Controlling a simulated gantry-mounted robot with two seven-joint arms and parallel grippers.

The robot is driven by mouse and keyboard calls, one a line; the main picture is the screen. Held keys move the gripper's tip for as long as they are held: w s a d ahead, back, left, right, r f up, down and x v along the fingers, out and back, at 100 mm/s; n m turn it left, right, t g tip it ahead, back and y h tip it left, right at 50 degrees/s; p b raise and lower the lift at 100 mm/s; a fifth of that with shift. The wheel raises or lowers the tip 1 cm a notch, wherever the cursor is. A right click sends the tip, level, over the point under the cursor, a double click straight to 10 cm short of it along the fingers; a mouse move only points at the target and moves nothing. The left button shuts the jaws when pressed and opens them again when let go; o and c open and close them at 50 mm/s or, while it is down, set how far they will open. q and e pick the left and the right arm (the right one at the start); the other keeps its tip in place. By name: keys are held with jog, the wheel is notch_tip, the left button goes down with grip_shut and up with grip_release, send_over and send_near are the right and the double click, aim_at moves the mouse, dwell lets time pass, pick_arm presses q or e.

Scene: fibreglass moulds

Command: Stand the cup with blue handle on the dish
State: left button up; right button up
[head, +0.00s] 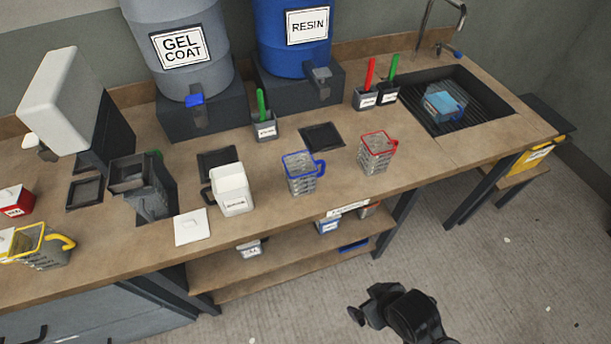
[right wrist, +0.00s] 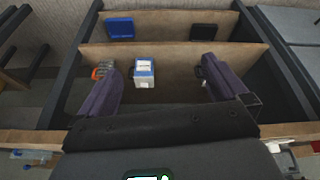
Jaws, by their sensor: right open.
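The cup with blue handle (head: 301,174) is a clear measuring cup with a blue rim, upright near the bench's front edge. Its handle points right. A dark square dish (head: 322,137) lies flat just behind it, apart from it; similar dark squares (head: 217,163) (head: 85,192) lie further left, and I cannot tell which one is meant. My right gripper (head: 366,304) is out over the floor in front of the bench, well away from the cup. In the right wrist view its two fingers (right wrist: 162,88) are wide apart and empty. My left gripper is not seen.
A red-rimmed cup (head: 377,153) stands right of the blue one, a white jug (head: 231,190) left. A yellow-handled cup (head: 40,246) is far left. Pots with red and green sticks stand behind. A sink (head: 490,100) is at right. The lower shelf (head: 290,266) holds small containers.

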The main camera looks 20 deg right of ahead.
jog(key=w+t, duration=0.5)
jog(key=w, duration=0.3)
jog(key=m+t+p, duration=0.2)
jog(key=t+p, duration=0.5)
jog(key=t, duration=0.2)
send_near(305, 184)
jog(key=w, duration=0.2)
jog(key=shift+h, duration=0.3)
jog(key=w, duration=0.2)
jog(key=w+r, duration=0.1)
jog(key=w, duration=0.1)
jog(key=shift+w+f+b, duration=0.2)
jog(key=shift+w+b, duration=0.05)
jog(key=shift+w, duration=1.35)
jog(key=shift+w+f+b, duration=0.2)
jog(key=shift+w+b, duration=0.05)
jog(key=shift+w, duration=1.4)
